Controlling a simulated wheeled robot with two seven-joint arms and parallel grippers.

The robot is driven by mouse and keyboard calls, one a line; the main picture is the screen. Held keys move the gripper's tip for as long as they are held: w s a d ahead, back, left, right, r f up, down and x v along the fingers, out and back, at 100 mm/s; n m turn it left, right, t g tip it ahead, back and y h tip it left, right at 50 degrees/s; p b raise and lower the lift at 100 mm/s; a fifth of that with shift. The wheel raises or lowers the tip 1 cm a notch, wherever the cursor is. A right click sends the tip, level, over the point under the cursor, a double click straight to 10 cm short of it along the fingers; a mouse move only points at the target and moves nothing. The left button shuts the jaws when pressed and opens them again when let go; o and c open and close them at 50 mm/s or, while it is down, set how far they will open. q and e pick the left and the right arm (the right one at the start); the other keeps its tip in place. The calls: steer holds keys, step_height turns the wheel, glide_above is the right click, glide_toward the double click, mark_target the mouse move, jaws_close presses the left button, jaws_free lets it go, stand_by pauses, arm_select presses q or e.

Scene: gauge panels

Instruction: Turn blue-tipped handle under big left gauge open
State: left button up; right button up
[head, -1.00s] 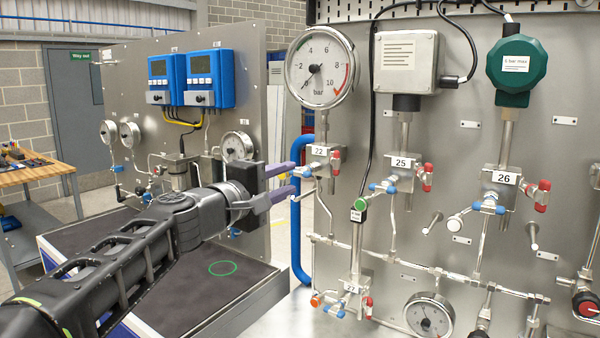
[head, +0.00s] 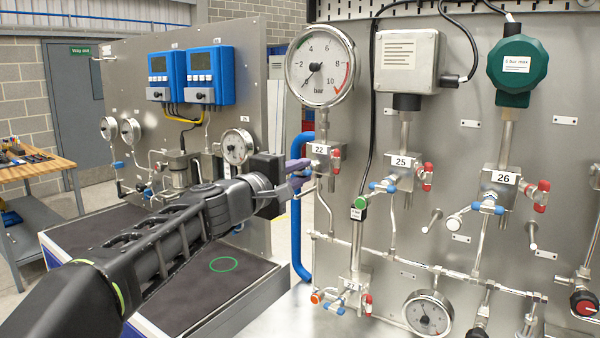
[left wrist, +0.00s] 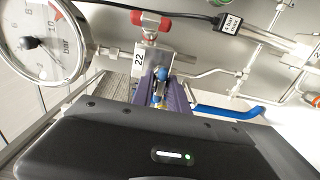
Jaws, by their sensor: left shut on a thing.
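The big left gauge (head: 321,65) sits at the upper left of the near panel and also shows at the left of the left wrist view (left wrist: 42,38). Below it is the valve block labelled 22 (head: 325,152), with a red-tipped handle (head: 336,154) on its right side. The blue-tipped handle (left wrist: 160,74) is on the block's other side, between the purple fingers. My left gripper (head: 299,172) is shut on this handle; in the head view its fingers mostly hide the handle. My right gripper is not in view.
Blocks labelled 25 (head: 401,161) and 26 (head: 504,178) with similar handles are to the right. A blue pipe (head: 296,235) runs down the near panel's left edge. A lower valve (head: 349,286) and a small gauge (head: 428,313) sit below. A dark bench top (head: 170,262) is at lower left.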

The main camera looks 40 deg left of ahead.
arm_select(q)
jaws_close()
steer(key=shift+n, duration=1.5)
steer(key=n, duration=0.5)
steer(key=shift+p, duration=0.35)
steer(key=n+p, duration=0.1)
steer(key=n, duration=0.4)
steer(key=n+p, duration=0.1)
steer(key=n, duration=0.4)
steer(key=shift+f, duration=0.1)
